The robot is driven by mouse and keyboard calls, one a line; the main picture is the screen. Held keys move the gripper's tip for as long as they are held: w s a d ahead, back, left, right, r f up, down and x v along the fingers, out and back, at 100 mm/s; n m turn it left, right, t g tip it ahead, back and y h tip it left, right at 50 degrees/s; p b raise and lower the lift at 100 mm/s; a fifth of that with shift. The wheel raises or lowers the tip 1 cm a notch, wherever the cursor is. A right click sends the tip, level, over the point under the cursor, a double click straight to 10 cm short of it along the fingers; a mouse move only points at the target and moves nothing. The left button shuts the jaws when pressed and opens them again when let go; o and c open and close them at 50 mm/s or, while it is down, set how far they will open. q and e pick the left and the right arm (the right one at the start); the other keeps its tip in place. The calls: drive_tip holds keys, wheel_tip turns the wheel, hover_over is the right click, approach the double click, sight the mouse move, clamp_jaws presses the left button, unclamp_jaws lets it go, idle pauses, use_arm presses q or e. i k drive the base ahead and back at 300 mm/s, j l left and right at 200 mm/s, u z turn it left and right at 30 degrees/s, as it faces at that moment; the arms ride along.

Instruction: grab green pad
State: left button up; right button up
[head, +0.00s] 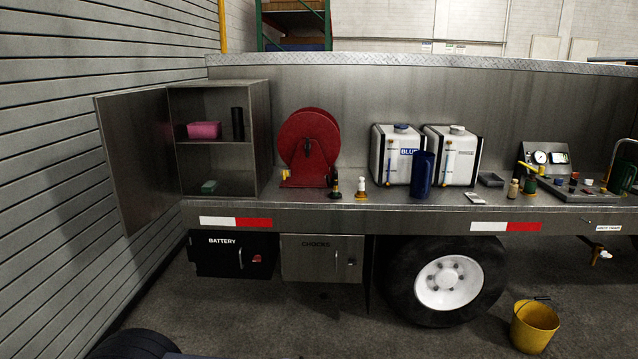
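A small green pad (209,186) lies on the bottom shelf of the open grey metal cabinet (262,135) at the left of the truck deck. It sits near the front left of that compartment, below the middle shelf. The cabinet door (140,160) stands open to the left. Neither of my grippers is in the head view.
A pink item (204,130) and a black cylinder (238,124) stand on the upper shelf. A red reel (309,140) is right of the cabinet. White tanks, a blue jug (423,174) and small bottles stand further right. A yellow bucket (535,326) is on the floor.

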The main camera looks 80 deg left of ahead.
sight(210, 185)
drive_tip(key=u, duration=3.45)
drive_tip(key=i+j, duration=0.25)
drive_tip(key=i, duration=0.7)
drive_tip(key=i+j+u, duration=0.15)
drive_tip(key=i+j, duration=0.15)
drive_tip(key=i, duration=0.7)
drive_tip(key=i+j, duration=0.15)
drive_tip(key=i, duration=0.8)
drive_tip(key=i+j+u, duration=0.1)
drive_tip(key=i, duration=0.9)
